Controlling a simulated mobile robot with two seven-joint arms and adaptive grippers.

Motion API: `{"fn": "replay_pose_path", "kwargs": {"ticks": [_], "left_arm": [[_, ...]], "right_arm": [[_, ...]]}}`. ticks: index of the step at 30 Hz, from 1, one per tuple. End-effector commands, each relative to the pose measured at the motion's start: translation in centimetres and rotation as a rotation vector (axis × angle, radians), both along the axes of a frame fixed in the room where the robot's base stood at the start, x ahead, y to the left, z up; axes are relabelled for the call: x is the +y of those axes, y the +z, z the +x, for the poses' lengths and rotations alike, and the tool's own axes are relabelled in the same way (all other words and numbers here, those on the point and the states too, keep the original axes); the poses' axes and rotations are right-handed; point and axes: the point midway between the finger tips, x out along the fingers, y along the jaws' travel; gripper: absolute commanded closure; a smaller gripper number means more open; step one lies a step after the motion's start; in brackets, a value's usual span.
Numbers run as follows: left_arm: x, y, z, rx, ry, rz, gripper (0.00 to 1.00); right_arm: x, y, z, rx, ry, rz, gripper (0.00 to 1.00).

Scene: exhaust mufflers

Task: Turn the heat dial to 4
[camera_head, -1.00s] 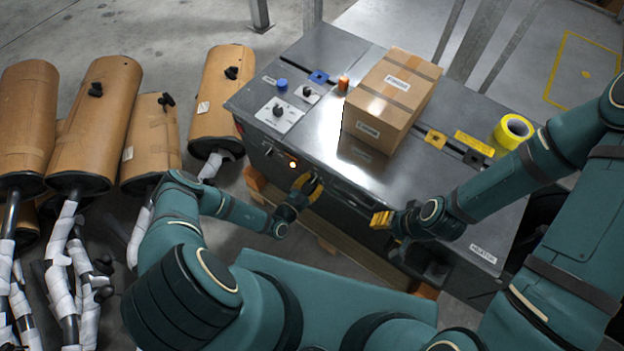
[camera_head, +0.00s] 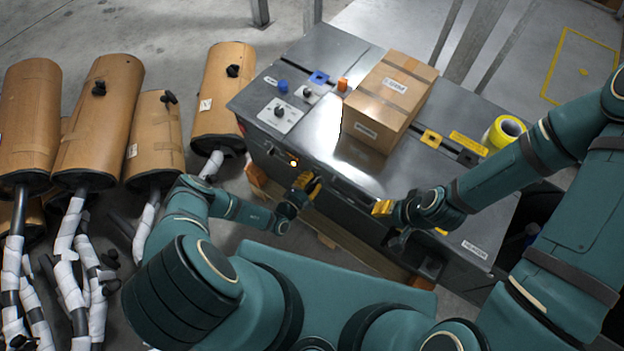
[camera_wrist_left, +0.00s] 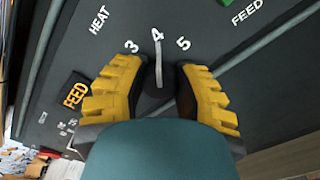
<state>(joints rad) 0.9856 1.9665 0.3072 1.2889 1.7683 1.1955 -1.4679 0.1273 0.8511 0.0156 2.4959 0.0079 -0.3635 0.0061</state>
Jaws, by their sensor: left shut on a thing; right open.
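In the left wrist view, the dark heat dial (camera_wrist_left: 158,76) sits on a dark panel beside the word HEAT and the numbers 3, 4 and 5. Its white pointer line points at the 4. My left gripper (camera_wrist_left: 160,80) has its yellow fingers on either side of the dial, shut on it. In the head view, my left gripper (camera_head: 305,182) is at the front face of the grey machine (camera_head: 318,60), and the dial is hidden there. My right gripper (camera_head: 383,208) is open and empty near the machine's front edge.
A cardboard box (camera_head: 390,98) and a yellow tape roll (camera_head: 504,132) stand on the machine top. Another knob (camera_head: 280,112) is on a white plate there. Several brown mufflers (camera_head: 98,120) stand at the left. A lit lamp (camera_head: 294,162) is just above my left gripper.

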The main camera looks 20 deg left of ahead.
Motion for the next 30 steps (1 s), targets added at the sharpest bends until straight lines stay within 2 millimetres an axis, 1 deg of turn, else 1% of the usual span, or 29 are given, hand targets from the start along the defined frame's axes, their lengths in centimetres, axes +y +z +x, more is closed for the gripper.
{"fn": "replay_pose_path", "kwargs": {"ticks": [8,9,11,12,20,23,26,30], "left_arm": [[0.0,0.0,0.0,-0.001,0.001,0.001,1.00],[0.0,0.0,0.0,-0.001,0.001,0.001,0.62],[0.0,0.0,0.0,0.000,0.001,0.000,0.41],[0.0,0.0,0.0,0.000,0.001,0.000,0.37],[0.0,0.0,0.0,0.001,0.001,0.000,0.37],[0.2,0.0,-0.3,0.001,0.001,0.000,0.37],[0.6,-0.1,-1.3,0.001,0.002,-0.001,0.37],[1.5,-0.1,-3.7,0.003,0.003,0.000,0.37]], "right_arm": [[0.0,0.0,0.0,0.000,0.000,0.000,0.53],[0.0,0.0,0.0,0.000,0.000,0.000,0.53],[0.0,0.0,0.0,0.000,0.000,0.000,0.53],[0.0,0.0,0.0,0.000,0.000,0.000,0.53],[0.0,0.0,0.0,0.000,0.000,0.000,0.53],[0.0,0.0,0.0,0.000,0.001,0.000,0.53],[0.0,0.0,0.0,0.000,0.001,0.000,0.53],[0.0,0.0,0.0,0.000,0.000,0.000,0.53]]}}
